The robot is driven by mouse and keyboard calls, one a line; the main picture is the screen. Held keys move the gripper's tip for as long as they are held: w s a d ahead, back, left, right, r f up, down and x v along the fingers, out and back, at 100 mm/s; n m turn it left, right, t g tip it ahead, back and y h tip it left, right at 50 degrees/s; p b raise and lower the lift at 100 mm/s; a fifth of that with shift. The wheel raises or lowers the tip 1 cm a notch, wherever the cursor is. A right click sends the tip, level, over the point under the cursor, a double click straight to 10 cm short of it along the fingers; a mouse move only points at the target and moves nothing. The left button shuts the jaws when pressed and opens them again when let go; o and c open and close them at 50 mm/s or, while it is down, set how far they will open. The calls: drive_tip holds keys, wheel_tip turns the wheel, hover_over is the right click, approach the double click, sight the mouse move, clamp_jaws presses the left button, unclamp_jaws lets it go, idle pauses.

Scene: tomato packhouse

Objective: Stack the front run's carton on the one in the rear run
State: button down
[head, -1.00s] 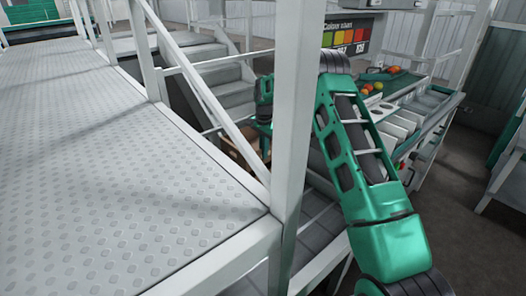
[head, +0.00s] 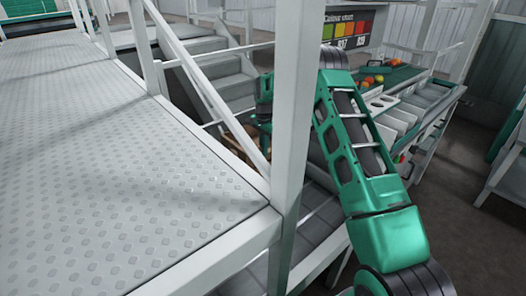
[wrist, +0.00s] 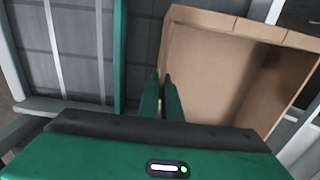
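A brown open-topped carton (wrist: 215,65) fills the right of the wrist view, and its inside looks empty. My gripper (wrist: 161,78) is at its left wall, with its two green fingers close together and the wall's rim between them. It looks shut on that wall. In the head view only a small part of a brown carton (head: 237,136) shows, behind the rail and the white post. My gripper's fingers are hidden there. I cannot tell which run this carton stands in, and no second carton is clearly visible.
A white post (head: 295,110) and sloping rail stand between my camera and the carton. A raised tread-plate walkway (head: 110,190) lies left, with steps (head: 215,65) behind. A sorting bench (head: 425,105) with tomatoes stands right. Grey slats (wrist: 80,50) lie left of the carton.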

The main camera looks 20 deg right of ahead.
drive_tip(key=shift+f, duration=0.85)
drive_tip(key=c, duration=1.9)
unclamp_jaws()
drive_tip(key=c, duration=0.3)
drive_tip(key=shift+r, duration=3.45)
